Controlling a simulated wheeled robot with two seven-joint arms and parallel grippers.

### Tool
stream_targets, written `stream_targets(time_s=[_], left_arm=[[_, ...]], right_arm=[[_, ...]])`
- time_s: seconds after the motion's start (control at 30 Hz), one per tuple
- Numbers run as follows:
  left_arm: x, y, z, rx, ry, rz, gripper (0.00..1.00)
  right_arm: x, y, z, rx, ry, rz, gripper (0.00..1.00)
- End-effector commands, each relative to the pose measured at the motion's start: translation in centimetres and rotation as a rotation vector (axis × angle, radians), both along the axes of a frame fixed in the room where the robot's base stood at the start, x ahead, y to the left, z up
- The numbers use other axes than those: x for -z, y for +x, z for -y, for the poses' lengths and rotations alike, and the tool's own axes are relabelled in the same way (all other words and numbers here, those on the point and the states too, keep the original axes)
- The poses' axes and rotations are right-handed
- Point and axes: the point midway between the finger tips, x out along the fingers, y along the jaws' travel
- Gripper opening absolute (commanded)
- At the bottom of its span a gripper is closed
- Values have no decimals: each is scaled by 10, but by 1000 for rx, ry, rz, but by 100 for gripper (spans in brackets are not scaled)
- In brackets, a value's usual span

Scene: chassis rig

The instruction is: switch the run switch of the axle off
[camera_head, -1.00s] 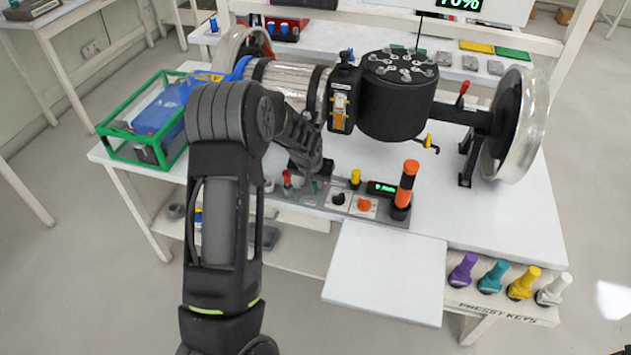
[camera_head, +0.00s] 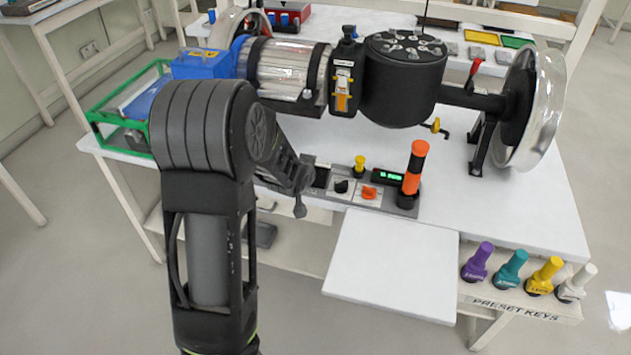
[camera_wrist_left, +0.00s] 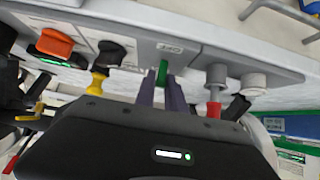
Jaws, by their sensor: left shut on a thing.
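The axle assembly (camera_head: 405,85) lies across the bench, with a clear wheel (camera_head: 535,105) at its right end. The grey control panel (camera_head: 400,182) runs along the bench front. It bears a black knob (camera_head: 342,187), an orange knob (camera_head: 369,192) and a yellow post (camera_head: 360,166). In the left wrist view, a green switch lever (camera_wrist_left: 164,72) stands on the panel beside the black knob. My left gripper (camera_wrist_left: 161,84) is shut on this lever, at the panel. In the head view my left arm hides the lever and fingertips. My right gripper is out of view.
An orange-and-black column (camera_head: 413,170) stands at the panel's right. A red-tipped post (camera_wrist_left: 214,98) is close to my fingers in the wrist view. A green-framed bin (camera_head: 95,118) is at the left. Preset keys (camera_head: 510,268) stand front right. A white board (camera_head: 390,262) is clear.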

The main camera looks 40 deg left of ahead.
Motion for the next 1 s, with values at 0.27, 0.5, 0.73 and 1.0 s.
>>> stream_targets(time_s=[0.27, 0.5, 0.73, 1.0], left_arm=[[11, -10, 3, -2, 75, 221, 0], [9, -14, 4, -1, 120, 344, 0], [5, -15, 5, 0, 138, 389, 0], [4, -15, 5, 1, 138, 392, 0]], right_arm=[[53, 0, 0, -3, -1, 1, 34], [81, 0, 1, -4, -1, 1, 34], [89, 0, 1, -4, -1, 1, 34], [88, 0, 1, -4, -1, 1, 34]])
